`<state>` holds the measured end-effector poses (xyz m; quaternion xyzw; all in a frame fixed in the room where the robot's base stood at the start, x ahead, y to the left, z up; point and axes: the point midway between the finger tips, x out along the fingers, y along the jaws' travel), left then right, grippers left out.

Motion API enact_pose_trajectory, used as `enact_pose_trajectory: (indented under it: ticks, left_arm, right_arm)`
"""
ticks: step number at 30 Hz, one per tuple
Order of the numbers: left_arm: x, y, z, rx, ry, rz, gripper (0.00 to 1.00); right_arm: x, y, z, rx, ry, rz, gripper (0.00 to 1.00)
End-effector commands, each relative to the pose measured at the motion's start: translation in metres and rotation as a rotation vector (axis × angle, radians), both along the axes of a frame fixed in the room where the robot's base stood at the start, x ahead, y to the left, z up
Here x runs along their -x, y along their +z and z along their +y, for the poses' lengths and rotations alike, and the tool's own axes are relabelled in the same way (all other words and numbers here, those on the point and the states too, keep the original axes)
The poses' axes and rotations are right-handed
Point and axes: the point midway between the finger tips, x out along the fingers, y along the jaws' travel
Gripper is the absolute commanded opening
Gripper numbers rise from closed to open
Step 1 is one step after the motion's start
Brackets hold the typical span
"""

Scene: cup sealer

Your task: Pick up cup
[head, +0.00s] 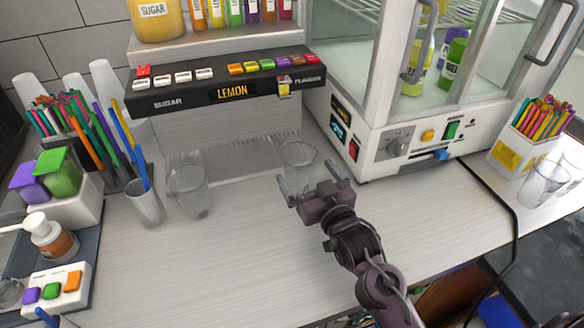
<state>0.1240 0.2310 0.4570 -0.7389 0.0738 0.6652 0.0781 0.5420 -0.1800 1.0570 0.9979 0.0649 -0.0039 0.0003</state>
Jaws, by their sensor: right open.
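A clear cup (298,158) stands upright on the light counter near the dispenser's base. My right gripper (307,182) is open, with its two fingers pointing at this cup from the front. The fingers overlap the cup's lower part in the picture, and I cannot tell whether they touch it. A second clear cup (188,190) stands to the left on the counter. A third cup (146,204) farther left holds a blue straw or stick. My left gripper does not show.
The dispenser (222,95) has buttons and a LEMON display. A glass-doored cabinet (400,140) stands at right, with a black cable beside it. Straws (545,118) and clear cups (543,182) are at far right. The front middle counter is clear.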

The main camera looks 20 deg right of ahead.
Motion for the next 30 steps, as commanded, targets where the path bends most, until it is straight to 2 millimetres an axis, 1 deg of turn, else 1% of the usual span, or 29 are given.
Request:
enact_pose_trajectory:
  ticks: [2,7,10,14,18,22,26,27,30]
  left_arm:
    - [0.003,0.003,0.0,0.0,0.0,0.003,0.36]
    - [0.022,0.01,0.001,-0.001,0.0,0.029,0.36]
    - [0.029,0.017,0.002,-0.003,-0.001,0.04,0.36]
    - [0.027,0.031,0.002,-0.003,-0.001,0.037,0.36]
    - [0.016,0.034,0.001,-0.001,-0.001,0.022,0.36]
    - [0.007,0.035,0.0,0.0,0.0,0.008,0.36]
    - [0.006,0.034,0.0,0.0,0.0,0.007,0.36]
    - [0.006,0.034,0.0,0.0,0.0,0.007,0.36]
    - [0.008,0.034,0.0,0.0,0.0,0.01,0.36]
  right_arm:
    - [-0.007,0.003,0.001,-0.001,0.0,-0.006,0.98]
    - [-0.026,0.005,0.002,-0.001,0.0,-0.005,0.98]
    - [-0.038,0.01,0.002,-0.001,0.0,-0.004,0.98]
    - [-0.058,0.016,0.001,-0.001,0.001,-0.004,0.98]
    - [-0.073,0.011,0.003,0.0,0.001,-0.002,0.98]
    - [-0.077,0.009,0.004,0.001,0.001,-0.002,0.98]
    - [-0.076,0.009,0.004,0.0,0.001,-0.002,0.98]
    - [-0.076,0.009,0.004,0.0,0.001,-0.002,0.97]
    - [-0.076,0.009,0.004,0.0,0.0,-0.002,0.84]
